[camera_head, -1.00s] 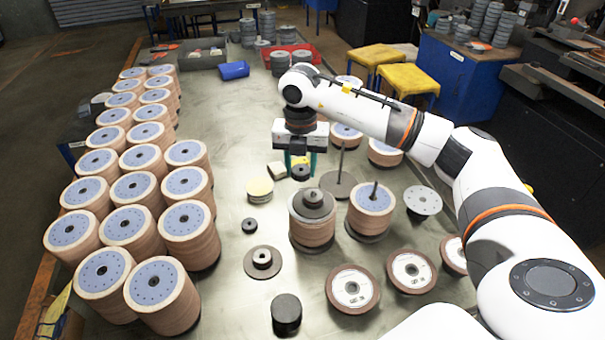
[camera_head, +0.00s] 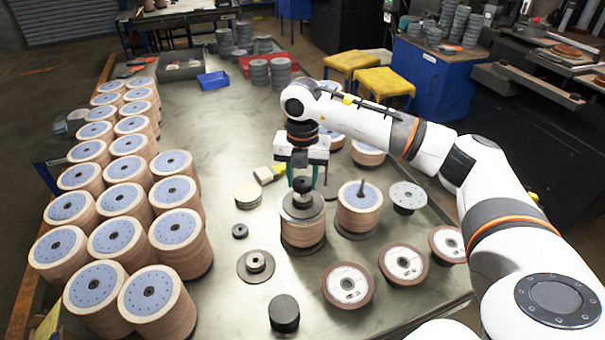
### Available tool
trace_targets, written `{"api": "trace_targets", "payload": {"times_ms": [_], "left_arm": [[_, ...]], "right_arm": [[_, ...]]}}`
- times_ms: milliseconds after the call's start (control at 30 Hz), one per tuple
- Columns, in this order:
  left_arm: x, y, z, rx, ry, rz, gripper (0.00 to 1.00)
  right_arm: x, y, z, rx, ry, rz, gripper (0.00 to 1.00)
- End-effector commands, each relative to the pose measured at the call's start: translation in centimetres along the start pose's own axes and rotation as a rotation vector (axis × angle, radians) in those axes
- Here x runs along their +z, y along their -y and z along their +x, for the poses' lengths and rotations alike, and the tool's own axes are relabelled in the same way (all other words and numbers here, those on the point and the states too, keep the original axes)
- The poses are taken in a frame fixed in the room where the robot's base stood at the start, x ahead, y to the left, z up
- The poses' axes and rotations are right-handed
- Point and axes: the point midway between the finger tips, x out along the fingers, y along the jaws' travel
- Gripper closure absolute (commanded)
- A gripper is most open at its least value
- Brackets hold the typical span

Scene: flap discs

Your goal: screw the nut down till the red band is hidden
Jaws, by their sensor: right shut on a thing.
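My right gripper (camera_head: 302,182) points down over a stack of flap discs (camera_head: 303,233) in the middle of the table. It is shut on a dark round nut (camera_head: 302,185). The nut is in line above the dark flange (camera_head: 303,208) that caps the stack. I cannot tell whether the nut touches the flange or sits on the spindle. No red band can be made out; the fingers and nut cover that spot. My left gripper is not in view.
A second stack (camera_head: 359,208) with a bare spindle stands close on the right. Rows of tall stacks (camera_head: 123,235) fill the left side. A loose flange (camera_head: 255,265), a small dark ring (camera_head: 240,231) and a black cylinder (camera_head: 284,313) lie in front left. White-labelled discs (camera_head: 347,288) lie front right.

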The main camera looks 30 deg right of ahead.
Motion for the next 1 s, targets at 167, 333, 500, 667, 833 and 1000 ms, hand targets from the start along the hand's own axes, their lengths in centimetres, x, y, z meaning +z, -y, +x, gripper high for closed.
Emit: {"api": "trace_targets", "payload": {"times_ms": [167, 333, 500, 667, 833, 1000], "left_arm": [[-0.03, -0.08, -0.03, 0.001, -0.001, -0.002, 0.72], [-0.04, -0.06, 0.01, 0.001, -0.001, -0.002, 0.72], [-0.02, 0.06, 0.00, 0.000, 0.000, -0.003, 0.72], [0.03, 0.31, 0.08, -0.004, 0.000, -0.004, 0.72], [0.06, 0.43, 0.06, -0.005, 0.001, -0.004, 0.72], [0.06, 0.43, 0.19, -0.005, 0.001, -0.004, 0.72]], "right_arm": [[-0.03, -0.01, -0.03, 0.000, -0.001, 0.000, 0.82], [0.06, 0.03, -0.02, 0.000, 0.000, 0.000, 0.82], [0.07, 0.04, -0.05, 0.000, 0.000, 0.001, 0.82], [-0.02, -0.01, -0.03, 0.000, 0.000, 0.000, 0.82], [-0.01, -0.01, -0.05, 0.000, 0.000, 0.000, 0.82], [-0.01, -0.01, 0.13, 0.000, 0.000, 0.000, 0.82]]}}
